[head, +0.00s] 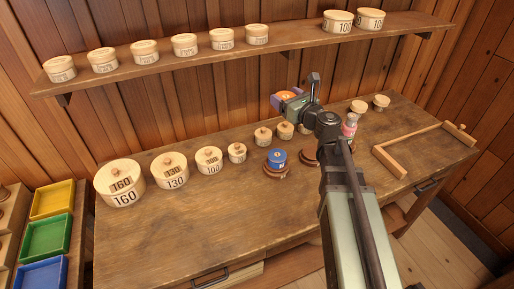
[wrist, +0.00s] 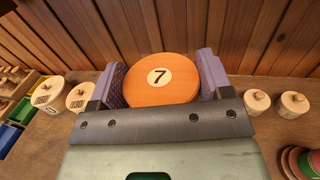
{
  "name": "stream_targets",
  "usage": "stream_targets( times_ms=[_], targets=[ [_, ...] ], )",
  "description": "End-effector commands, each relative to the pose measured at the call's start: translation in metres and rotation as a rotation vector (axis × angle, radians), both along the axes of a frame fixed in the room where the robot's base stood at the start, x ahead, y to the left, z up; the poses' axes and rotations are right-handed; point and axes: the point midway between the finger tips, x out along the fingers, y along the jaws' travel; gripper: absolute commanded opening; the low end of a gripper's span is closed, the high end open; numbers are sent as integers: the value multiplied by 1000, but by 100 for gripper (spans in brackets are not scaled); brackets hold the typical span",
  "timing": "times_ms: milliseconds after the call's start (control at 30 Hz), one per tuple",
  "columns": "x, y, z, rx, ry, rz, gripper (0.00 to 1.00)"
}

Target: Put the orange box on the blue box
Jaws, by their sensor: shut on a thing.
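The orange box (head: 287,95) is round, with a 7 on a pale disc on its lid. My gripper (head: 291,101) is shut on it, above the back of the workbench. In the wrist view the orange box (wrist: 160,92) sits between the two purple-grey jaws of my gripper (wrist: 161,82). The blue box (head: 277,156) is round, with a pale number label, and rests on a dark brown round base on the bench. It stands below my gripper and slightly to its left in the head view, apart from the orange box. I cannot make out the blue box in the wrist view.
Several pale lidded boxes (head: 122,182) line the workbench (head: 200,238). A brown round base (head: 308,156) stands right of the blue box, partly behind my arm. A pink-and-white object (head: 349,125) and wooden frame (head: 404,162) are further right. A shelf (head: 290,44) runs above.

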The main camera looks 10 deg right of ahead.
Motion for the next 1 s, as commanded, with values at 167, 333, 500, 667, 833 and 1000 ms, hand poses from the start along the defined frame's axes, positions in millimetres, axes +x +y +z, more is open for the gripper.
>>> stream_targets(
  times_ms=[167,333,500,667,833,1000],
  targets=[
    [-5,-1,6,0,0,-29,49],
    [-4,-1,-20,0,0,-28,49],
    [-4,-1,-78,0,0,-27,49],
    [-4,-1,-132,0,0,-27,49],
    [-4,-1,-158,0,0,-27,49],
    [-4,-1,-160,0,0,-27,49]
  ],
)
